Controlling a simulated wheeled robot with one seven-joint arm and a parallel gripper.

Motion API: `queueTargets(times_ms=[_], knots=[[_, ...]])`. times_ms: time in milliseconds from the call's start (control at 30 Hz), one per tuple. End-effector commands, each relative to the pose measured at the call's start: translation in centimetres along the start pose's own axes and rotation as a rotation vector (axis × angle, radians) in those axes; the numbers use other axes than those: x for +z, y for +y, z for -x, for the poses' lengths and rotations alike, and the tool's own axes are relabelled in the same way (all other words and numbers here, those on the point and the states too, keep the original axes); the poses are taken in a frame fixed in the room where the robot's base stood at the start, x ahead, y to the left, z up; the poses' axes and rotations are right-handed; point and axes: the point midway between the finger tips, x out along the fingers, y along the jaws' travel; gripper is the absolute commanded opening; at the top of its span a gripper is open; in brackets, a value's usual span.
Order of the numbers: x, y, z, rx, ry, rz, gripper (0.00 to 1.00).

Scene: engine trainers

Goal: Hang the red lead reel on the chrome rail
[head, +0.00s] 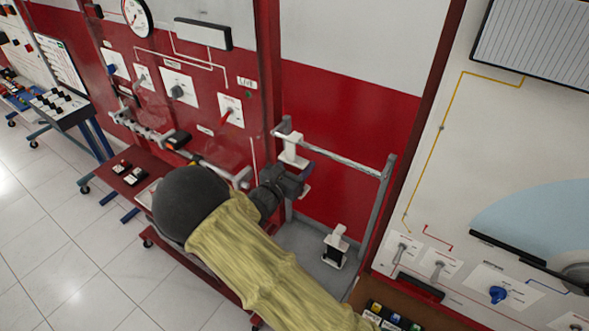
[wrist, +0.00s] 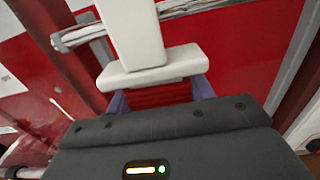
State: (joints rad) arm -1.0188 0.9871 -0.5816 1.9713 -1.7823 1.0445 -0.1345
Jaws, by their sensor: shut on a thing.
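The chrome rail (head: 345,164) runs between two grey posts in front of the red panel. It also shows at the top of the wrist view (wrist: 84,36). My gripper (head: 303,178) is just below the rail's left end. Its purple fingers are shut on the red lead reel (wrist: 158,96), whose red windings show between them in the wrist view. The reel's white upper part (head: 292,150) stands upright and crosses in front of the rail. Its top is cut off in the wrist view, so I cannot tell whether it is hooked over the rail.
A black reel with a white hanger (head: 336,246) stands on the grey surface below the rail. A red panel with a gauge (head: 137,16) and knobs is at left. A white panel with switches (head: 438,268) is close at right. The rail's middle and right are clear.

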Motion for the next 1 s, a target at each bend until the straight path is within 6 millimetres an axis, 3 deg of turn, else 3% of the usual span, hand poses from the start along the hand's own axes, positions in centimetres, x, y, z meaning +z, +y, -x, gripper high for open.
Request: queueTargets(times_ms=[533, 1000], knots=[[0.0, 0.0, -3.6, 0.000, 0.000, -0.001, 0.26], [-2.2, 0.0, -3.5, 0.000, 0.000, -0.001, 0.26]])
